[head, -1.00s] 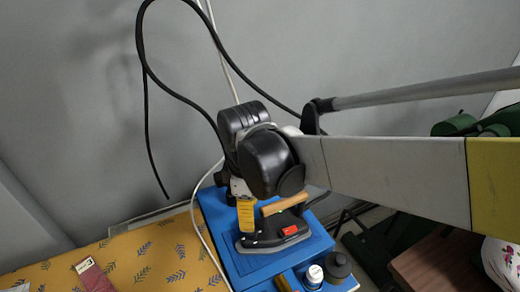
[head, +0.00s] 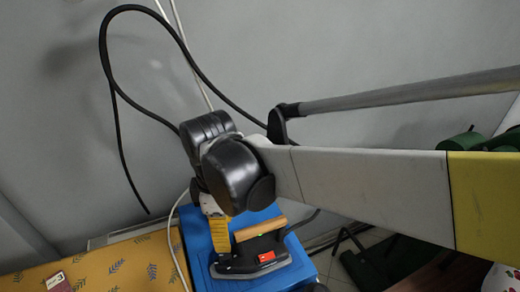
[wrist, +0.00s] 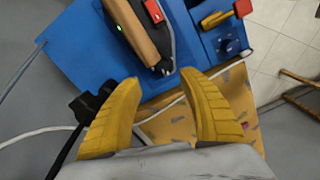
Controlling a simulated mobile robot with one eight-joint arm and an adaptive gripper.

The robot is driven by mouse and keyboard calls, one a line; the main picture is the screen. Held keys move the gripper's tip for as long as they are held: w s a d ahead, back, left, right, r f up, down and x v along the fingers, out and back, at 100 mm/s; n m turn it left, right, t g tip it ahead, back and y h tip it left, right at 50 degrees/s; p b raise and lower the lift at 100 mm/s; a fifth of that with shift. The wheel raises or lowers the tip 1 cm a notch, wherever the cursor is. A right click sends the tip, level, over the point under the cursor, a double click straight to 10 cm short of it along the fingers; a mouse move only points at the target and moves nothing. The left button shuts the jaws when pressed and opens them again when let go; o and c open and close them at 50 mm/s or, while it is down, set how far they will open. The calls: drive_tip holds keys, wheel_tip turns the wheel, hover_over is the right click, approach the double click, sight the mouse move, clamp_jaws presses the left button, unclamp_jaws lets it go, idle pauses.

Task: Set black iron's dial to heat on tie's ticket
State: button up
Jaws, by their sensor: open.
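I cannot make out a dial setting. My gripper (wrist: 160,80) is open and empty, with its two yellow fingers spread just short of the iron's end. In the head view one yellow finger (head: 220,236) shows left of the handle. The dark red tie (head: 57,283) lies at the bottom left with a pale ticket, too small to read.
A yellow patterned board (head: 115,268) adjoins the blue table on the left. A white cord (wrist: 45,132) and a black hose (head: 118,140) run nearby.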

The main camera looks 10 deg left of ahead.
sight(225, 256)
drive_tip(key=f+b, duration=0.1)
drive_tip(key=f, duration=0.2)
drive_tip(key=f+b, duration=0.1)
drive_tip(key=f, duration=0.3)
drive_tip(key=f+b, duration=0.2)
drive_tip(key=f, duration=0.1)
drive_tip(key=shift+s+a+f, duration=0.25)
drive_tip(key=shift+s+a, duration=0.05)
drive_tip(key=shift+a, duration=0.05)
clamp_jaws()
